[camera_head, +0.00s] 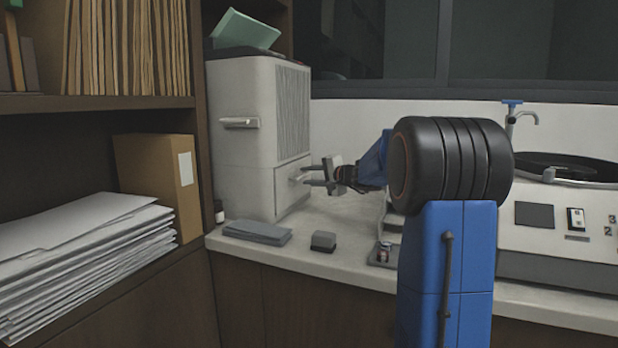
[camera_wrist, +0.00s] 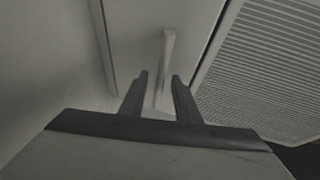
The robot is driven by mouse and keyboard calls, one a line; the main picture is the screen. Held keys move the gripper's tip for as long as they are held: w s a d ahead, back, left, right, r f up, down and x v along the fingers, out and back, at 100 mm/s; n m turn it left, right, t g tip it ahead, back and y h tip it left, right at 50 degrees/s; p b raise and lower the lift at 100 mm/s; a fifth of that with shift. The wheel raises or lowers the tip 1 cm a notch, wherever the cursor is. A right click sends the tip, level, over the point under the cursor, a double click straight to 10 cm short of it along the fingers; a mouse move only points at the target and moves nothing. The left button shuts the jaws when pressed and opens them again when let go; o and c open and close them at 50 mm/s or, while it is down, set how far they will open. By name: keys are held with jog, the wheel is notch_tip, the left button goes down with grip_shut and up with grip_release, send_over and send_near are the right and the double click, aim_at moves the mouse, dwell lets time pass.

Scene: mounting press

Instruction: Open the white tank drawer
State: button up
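The white tank (camera_head: 240,170) stands on the counter at the back left, with a vent grille on its right side. Its drawer (camera_head: 290,200) is low on the side facing my gripper and looks shut. The drawer's handle (camera_wrist: 167,45) is a pale bar in the wrist view. My gripper (camera_head: 308,176) is at the handle with its fingers spread. In the wrist view my fingers (camera_wrist: 160,78) lie on either side of the bar, with a gap showing on both sides. I cannot tell how deep the bar sits between them.
Another handle (camera_head: 240,122) is on the tank's left face. A green object (camera_head: 243,30) lies on top of the tank. Grey flat pads (camera_head: 257,232) and a small dark block (camera_head: 323,241) lie on the counter in front. A turntable unit (camera_head: 560,215) stands at the right.

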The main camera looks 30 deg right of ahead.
grip_shut()
jog(key=s+d, duration=0.5)
jog(key=s, duration=0.2)
jog(key=shift+d, duration=0.3)
jog(key=shift+s, duration=0.1)
grip_release()
jog(key=shift+r, duration=0.1)
